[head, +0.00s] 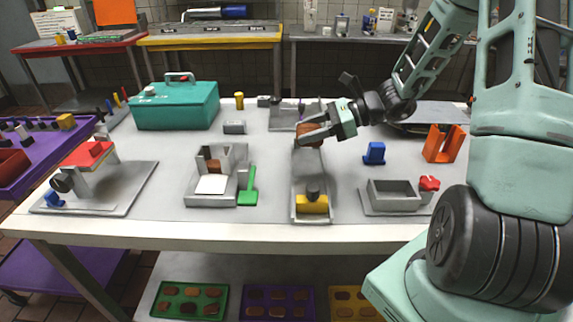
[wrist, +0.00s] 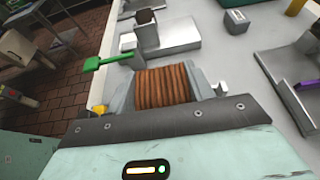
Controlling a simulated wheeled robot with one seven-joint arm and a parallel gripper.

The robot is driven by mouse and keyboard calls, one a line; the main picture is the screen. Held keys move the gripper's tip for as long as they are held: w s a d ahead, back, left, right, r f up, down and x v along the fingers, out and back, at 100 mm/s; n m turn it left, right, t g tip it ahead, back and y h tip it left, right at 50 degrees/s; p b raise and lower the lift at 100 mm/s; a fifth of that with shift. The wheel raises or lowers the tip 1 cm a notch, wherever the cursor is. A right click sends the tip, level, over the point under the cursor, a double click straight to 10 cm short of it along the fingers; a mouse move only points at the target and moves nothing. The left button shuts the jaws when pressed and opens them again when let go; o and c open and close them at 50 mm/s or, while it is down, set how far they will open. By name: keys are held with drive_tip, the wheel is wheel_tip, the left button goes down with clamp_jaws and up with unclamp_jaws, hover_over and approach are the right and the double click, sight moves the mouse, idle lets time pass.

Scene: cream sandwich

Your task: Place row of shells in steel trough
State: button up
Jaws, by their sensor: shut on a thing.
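My gripper (head: 303,132) is shut on a row of brown ridged shells (wrist: 166,88), gripped side by side between its fingers. The shells also show as a brown patch under the fingers in the head view (head: 312,141). They are above the far part of a long, narrow steel tray (head: 299,176); contact with it cannot be told. A steel fixture (head: 238,158) with upright walls, a brown piece inside and a white plate in front stands left of the gripper. An open grey steel box (head: 393,194) stands at the front right. Which one is the trough is unclear.
A green lever (head: 247,186) sits beside the fixture. A yellow block (head: 312,204) with a dark knob is at the tray's near end. A teal toolbox (head: 175,105), a blue holder (head: 374,153) and an orange stand (head: 442,144) also occupy the table (head: 160,212).

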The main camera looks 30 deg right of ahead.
sight(309, 169)
wheel_tip(309, 169, down, 8)
drive_tip(key=shift+f, duration=0.2)
idle(0.3)
drive_tip(key=shift+f, duration=0.2)
drive_tip(key=o, duration=1)
drive_tip(key=shift+c, duration=0.2)
drive_tip(key=shift+r, duration=0.15)
drive_tip(key=shift+s+d+r, duration=0.1)
drive_tip(key=shift+d+r, duration=0.05)
drive_tip(key=shift+d, duration=0.1)
drive_tip(key=v, duration=1.1)
drive_tip(key=shift+s+d, duration=0.2)
drive_tip(key=shift+s, duration=0.05)
